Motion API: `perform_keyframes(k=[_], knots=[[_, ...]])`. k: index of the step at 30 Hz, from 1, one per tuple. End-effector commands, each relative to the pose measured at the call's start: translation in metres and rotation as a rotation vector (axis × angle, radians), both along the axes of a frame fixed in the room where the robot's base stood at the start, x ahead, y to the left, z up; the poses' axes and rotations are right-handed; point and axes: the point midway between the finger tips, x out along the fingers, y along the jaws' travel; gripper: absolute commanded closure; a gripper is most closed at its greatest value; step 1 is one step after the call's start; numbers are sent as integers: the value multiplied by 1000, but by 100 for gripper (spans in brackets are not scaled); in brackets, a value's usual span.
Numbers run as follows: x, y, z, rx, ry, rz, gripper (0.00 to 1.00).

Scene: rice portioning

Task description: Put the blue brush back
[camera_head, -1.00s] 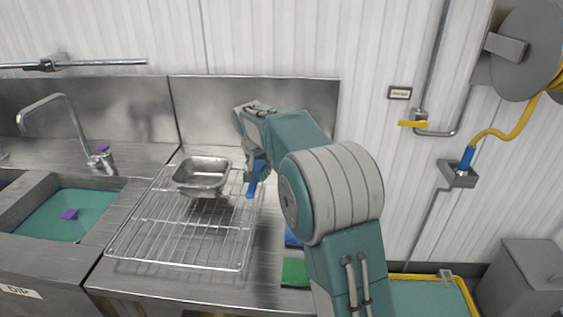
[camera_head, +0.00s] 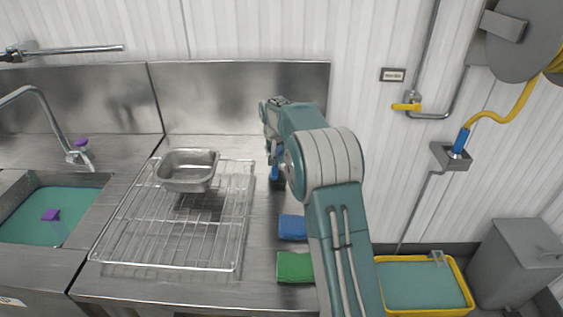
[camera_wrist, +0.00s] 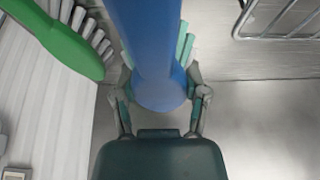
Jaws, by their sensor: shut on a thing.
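The blue brush (camera_wrist: 146,45) is held in my gripper (camera_wrist: 160,88), its thick blue handle filling the middle of the wrist view. My gripper is shut on it. In the head view the brush shows as a small blue strip (camera_head: 275,162) below my gripper (camera_head: 275,143), over the back of the steel counter, right of the wire rack. My arm hides part of this area. I cannot tell whether the brush touches the counter. A green brush (camera_wrist: 62,38) with pale bristles is at upper left in the wrist view, close to the blue one.
A steel pan (camera_head: 187,171) sits on the wire rack (camera_head: 165,265). A blue sponge-like block (camera_head: 292,228) and a green one (camera_head: 295,267) lie on the counter's right side. A sink (camera_head: 45,215) is at left. A yellow-rimmed tub (camera_head: 462,283) stands at right. Bare counter lies between rack and blocks.

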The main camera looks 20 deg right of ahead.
Motion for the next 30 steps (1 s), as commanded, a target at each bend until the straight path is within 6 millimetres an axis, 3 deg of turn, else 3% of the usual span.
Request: perform_keyframes(k=[10, 15, 25, 26, 27, 28, 30], knots=[[9, -22, -29, 0, 0, -1, 100], [9, -21, -55, 0, 0, 2, 100], [9, -21, -59, 1, -2, 2, 100], [9, -21, -59, 1, -2, 2, 34], [9, -21, -59, 1, -2, 2, 16], [9, -21, -59, 1, -2, 2, 8], [9, -21, -59, 1, -2, 2, 8]])
